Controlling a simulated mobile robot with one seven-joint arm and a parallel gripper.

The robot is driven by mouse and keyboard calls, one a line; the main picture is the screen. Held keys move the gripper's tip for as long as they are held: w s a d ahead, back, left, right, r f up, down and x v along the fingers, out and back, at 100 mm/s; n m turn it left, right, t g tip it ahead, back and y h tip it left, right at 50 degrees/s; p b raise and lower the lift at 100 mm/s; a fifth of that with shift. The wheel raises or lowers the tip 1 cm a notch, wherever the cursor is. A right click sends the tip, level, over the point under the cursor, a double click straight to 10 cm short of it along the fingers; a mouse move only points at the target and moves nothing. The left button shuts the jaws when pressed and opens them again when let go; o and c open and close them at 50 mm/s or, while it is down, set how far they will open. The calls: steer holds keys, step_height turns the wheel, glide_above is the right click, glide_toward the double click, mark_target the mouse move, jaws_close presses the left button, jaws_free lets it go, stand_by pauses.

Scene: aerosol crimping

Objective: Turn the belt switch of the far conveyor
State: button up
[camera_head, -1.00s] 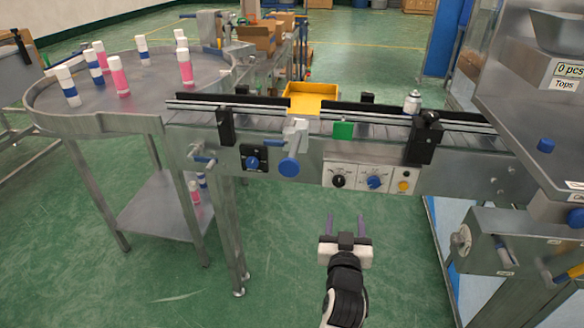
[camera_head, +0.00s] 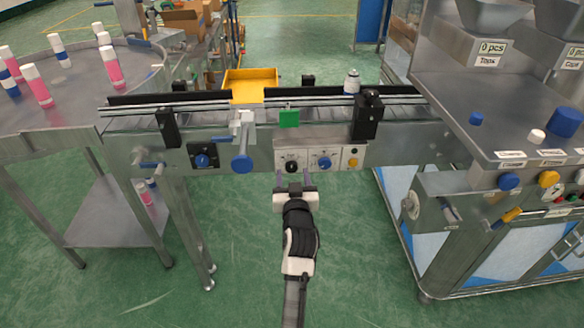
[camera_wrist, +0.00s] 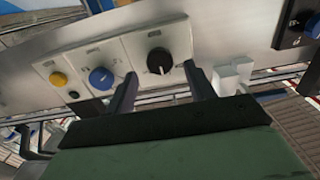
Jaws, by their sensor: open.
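The conveyor (camera_head: 430,146) runs across the head view with a control panel (camera_head: 337,164) on its front side. The panel carries a black knob (camera_head: 291,166), a blue knob (camera_head: 324,163) and a yellow button (camera_head: 353,162). My gripper (camera_head: 293,174) is open and empty, right in front of the black knob. In the wrist view the black knob (camera_wrist: 159,61) shows between the tips of my gripper (camera_wrist: 160,70), its white mark visible. I cannot tell whether the fingers touch it. The blue knob (camera_wrist: 101,78) and yellow button (camera_wrist: 58,79) lie to its left there.
A black box with a blue knob (camera_head: 202,160) and a larger blue handwheel (camera_head: 241,164) sit left of the panel. A round table (camera_head: 75,112) with bottles stands left, a steel machine (camera_head: 455,85) right. A can (camera_head: 352,82) stands on the belt. Floor in front is clear.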

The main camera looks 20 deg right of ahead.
mark_target(291, 166)
steer(key=shift+x, duration=1.25)
steer(key=c, duration=1)
